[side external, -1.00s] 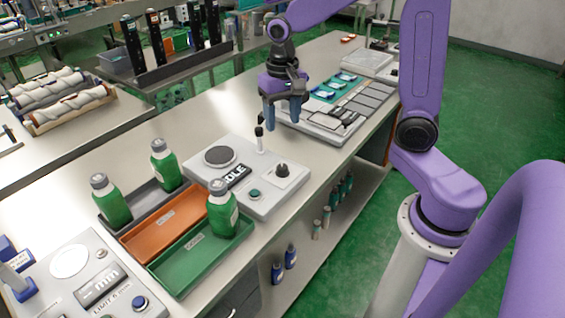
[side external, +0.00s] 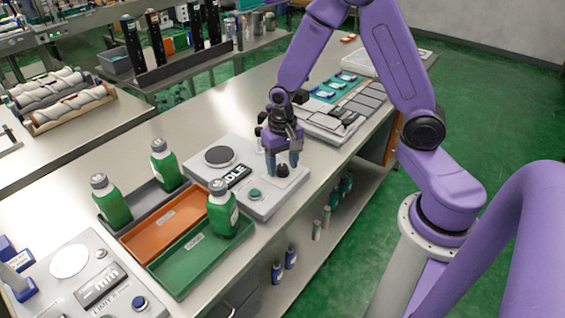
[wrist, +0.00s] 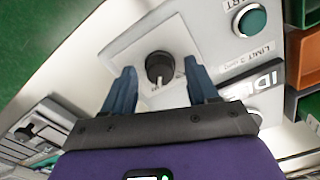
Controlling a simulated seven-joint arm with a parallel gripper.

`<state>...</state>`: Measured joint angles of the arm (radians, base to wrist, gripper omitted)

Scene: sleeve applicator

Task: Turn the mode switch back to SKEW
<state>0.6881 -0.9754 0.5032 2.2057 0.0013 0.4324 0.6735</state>
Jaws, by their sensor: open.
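The mode switch is a black round knob (wrist: 160,67) with a pale pointer mark, on a light plate of the grey sleeve applicator panel (side external: 262,208). In the side view the knob (side external: 282,170) sits just below my gripper (side external: 282,167). In the wrist view my gripper (wrist: 163,88) is open, with one blue finger on either side of the knob and a gap to each. Its lettering is too small to read. A display (side external: 236,176) on the panel reads "IDLE", partly cut off in the wrist view.
A green START button (side external: 255,194) is beside the knob on the same panel, with a round dark disc (side external: 219,156) farther back. Another device (side external: 325,125) lies behind my gripper.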

